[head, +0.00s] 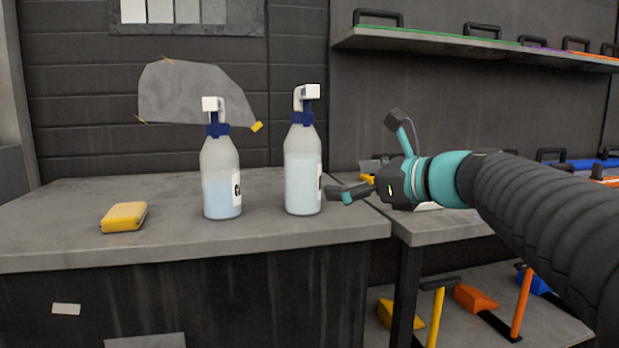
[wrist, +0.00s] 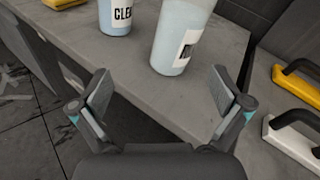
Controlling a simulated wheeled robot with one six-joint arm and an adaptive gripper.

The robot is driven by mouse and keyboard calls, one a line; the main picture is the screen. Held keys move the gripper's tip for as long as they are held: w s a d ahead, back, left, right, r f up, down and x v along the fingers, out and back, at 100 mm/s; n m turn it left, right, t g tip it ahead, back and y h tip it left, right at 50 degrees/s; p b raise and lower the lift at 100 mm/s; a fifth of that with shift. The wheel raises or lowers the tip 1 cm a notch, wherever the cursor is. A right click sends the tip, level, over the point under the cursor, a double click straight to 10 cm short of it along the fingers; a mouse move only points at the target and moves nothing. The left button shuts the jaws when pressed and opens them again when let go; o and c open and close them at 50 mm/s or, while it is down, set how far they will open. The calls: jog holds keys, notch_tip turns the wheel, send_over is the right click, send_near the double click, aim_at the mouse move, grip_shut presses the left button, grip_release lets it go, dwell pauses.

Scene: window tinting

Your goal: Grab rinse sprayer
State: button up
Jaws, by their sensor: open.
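Two white spray bottles with blue collars and white spray heads stand upright on the grey counter (head: 60,230). The right bottle (head: 302,170) holds pale liquid; in the wrist view it (wrist: 181,35) has a partly cut-off label I cannot fully read. My gripper (head: 368,157) is open and empty, just right of the right bottle. In the wrist view the bottle stands ahead, between and beyond the spread fingers (wrist: 160,88). Both spray heads are outside the wrist view.
A yellow sponge (head: 124,217) lies on the counter at left. A grey film sheet (head: 192,92) is taped to the back wall. A lower side table (head: 440,230) with handled tools adjoins at right, and a shelf (head: 460,43) hangs above. Open counter lies in front of the bottles.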

aim_at(314, 147)
jog(key=w+a+r+m, duration=0.1)
jog(key=w, duration=0.1)
jog(key=w+a+r+m+y, duration=0.1)
jog(key=w+a, duration=0.1)
jog(key=w, duration=0.1)
jog(key=w+a+r+m+t, duration=0.1)
jog(key=w+r, duration=0.1)
jog(key=w, duration=0.1)
jog(key=shift+w+a, duration=0.15)
jog(key=shift+a, duration=0.25)
jog(key=shift+x, duration=2.95)
jog(key=shift+w+d, duration=0.15)
jog(key=c, duration=1.4)
jog(key=shift+r, duration=0.1)
jog(key=c, duration=0.3)
jog(key=shift+r, duration=0.15)
